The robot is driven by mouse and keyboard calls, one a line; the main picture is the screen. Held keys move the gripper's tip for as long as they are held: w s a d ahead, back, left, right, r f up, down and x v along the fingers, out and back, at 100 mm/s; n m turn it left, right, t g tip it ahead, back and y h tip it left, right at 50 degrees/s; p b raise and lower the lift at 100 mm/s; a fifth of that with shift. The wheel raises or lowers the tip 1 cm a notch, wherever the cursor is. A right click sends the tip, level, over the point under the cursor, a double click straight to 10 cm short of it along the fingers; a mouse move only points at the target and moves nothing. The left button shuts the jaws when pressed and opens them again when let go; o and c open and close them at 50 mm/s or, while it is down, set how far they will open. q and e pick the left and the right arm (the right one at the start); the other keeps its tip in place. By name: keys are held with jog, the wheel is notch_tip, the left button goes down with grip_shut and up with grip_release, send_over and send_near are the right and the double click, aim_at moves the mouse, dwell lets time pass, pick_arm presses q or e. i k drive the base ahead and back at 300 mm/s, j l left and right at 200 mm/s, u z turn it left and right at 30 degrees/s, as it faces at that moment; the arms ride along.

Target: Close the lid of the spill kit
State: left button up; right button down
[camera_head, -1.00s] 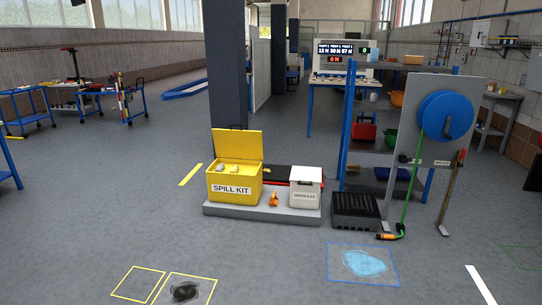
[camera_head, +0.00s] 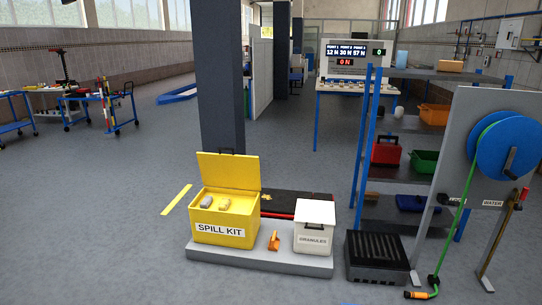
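The yellow spill kit (camera_head: 222,229) stands on the left part of a low grey platform, ahead of me and slightly left of the view's middle. Its lid (camera_head: 229,170) is open and stands up at the back edge, with a dark handle at its top. Several pale and yellow items (camera_head: 216,202) show in the open top of the box. Neither of my grippers shows in the head view.
A white granules box (camera_head: 313,229) and a small orange object (camera_head: 273,241) share the grey platform (camera_head: 262,262). A black grated box (camera_head: 376,258), a shelf rack and a hose reel (camera_head: 507,148) stand to the right. A dark pillar (camera_head: 219,80) rises behind the kit.

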aim_at(226, 171)
jog(key=i, duration=1.8)
